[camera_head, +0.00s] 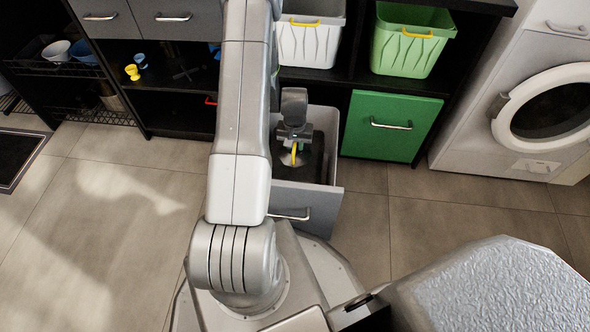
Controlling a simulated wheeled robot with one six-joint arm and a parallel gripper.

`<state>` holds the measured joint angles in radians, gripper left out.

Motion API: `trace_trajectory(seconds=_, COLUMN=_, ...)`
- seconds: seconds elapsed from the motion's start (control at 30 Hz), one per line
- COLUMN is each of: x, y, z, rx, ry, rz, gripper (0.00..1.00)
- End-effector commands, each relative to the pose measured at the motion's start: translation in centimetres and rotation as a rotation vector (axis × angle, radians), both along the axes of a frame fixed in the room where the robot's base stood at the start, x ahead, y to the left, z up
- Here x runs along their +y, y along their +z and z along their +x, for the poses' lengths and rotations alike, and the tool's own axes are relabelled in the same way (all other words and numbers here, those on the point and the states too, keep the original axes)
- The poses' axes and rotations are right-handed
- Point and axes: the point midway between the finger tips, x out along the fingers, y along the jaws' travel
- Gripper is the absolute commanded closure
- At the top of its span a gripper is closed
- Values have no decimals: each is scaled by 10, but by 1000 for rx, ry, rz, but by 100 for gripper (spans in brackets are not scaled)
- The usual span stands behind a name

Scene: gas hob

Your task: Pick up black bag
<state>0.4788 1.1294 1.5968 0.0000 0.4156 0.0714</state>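My gripper (294,138) reaches down into an open grey drawer (305,205) in the lower middle of the cabinet. A dark item (317,158) lies inside the drawer, partly hidden by my gripper and arm; it may be the black bag, but its shape is unclear. A yellow strip (294,153) and a pale round patch show just below the gripper. The fingertips are too small and hidden to tell whether they are open, shut or touching anything.
The drawer's walls surround my gripper closely. A green closed drawer (392,125) is to the right, with white (310,42) and green (412,40) baskets above. A washing machine (535,100) stands far right. Small yellow and blue items (133,72) sit on the left shelf.

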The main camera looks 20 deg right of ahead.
Motion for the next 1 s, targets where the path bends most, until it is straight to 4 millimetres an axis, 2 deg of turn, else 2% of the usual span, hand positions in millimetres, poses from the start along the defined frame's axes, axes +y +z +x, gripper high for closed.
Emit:
trace_trajectory(seconds=0.03, x=0, y=0, z=0, rx=0, ry=0, rz=0, gripper=88)
trace_trajectory(seconds=0.1, x=0, y=0, z=0, rx=0, ry=0, rz=0, gripper=100)
trace_trajectory(seconds=1.0, x=0, y=0, z=0, rx=-1, ry=0, rz=-1, gripper=100)
